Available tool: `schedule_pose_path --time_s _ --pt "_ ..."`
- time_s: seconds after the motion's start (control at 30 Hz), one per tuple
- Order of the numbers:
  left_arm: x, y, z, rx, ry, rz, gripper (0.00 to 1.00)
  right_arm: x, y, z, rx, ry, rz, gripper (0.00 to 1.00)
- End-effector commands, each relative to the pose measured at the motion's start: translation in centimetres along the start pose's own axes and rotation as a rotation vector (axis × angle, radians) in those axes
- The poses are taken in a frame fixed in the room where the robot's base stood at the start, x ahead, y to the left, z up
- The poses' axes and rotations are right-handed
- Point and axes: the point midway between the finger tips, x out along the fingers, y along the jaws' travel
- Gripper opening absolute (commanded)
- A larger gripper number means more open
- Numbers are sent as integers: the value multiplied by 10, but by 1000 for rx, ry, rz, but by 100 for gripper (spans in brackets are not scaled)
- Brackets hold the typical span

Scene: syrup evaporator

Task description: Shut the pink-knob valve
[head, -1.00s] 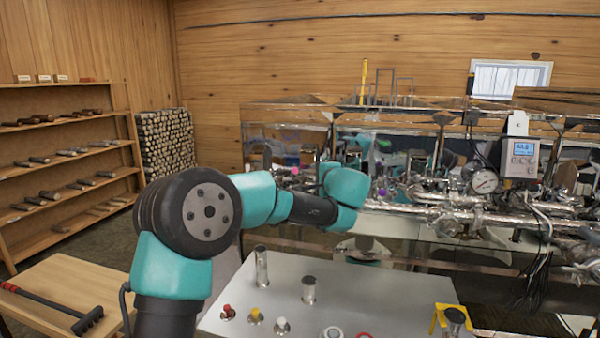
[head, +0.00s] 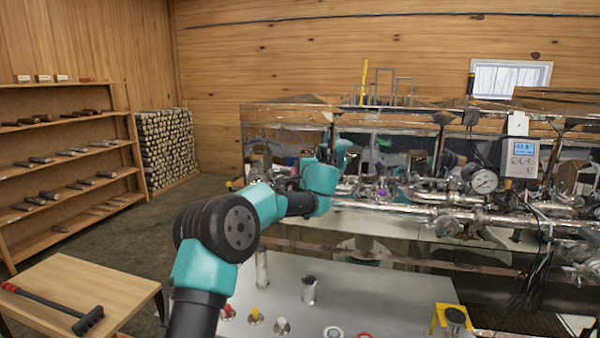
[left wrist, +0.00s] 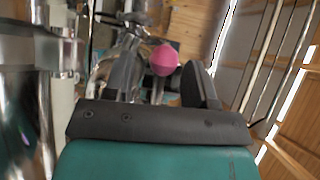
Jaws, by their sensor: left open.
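The pink knob (left wrist: 163,60) shows as a round ball in the left wrist view, just ahead of my left gripper (left wrist: 158,80). A dark finger stands just right of the knob; the other finger is hard to make out against the shiny pipes. The gripper is open, and I cannot tell whether it touches the knob. In the head view my left wrist (head: 318,180) is at the left part of the evaporator's pipework and hides the knob and the fingertips. My right gripper is not in view.
A purple knob (head: 383,193) sits on the pipework right of my wrist. A pressure gauge (head: 484,181) and a display box (head: 521,158) are farther right. The grey table (head: 385,290) holds several small capped parts. Metal pipes crowd the left wrist view.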

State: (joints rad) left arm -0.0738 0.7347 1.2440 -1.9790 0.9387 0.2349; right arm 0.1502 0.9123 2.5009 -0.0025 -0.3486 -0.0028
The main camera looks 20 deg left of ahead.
Motion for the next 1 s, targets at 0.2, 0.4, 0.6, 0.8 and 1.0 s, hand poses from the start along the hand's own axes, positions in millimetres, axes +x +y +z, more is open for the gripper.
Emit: schedule_pose_path --time_s 0.2,0.4,0.6,0.8,1.0 --pt "1 0 0 -1 -1 0 51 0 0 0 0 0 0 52" --pt "1 0 0 0 -1 0 39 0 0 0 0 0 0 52" --pt "1 0 0 0 -1 0 20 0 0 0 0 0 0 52" --pt "1 0 0 0 -1 0 1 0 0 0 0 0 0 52" --pt "1 0 0 0 -1 0 0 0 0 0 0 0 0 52"
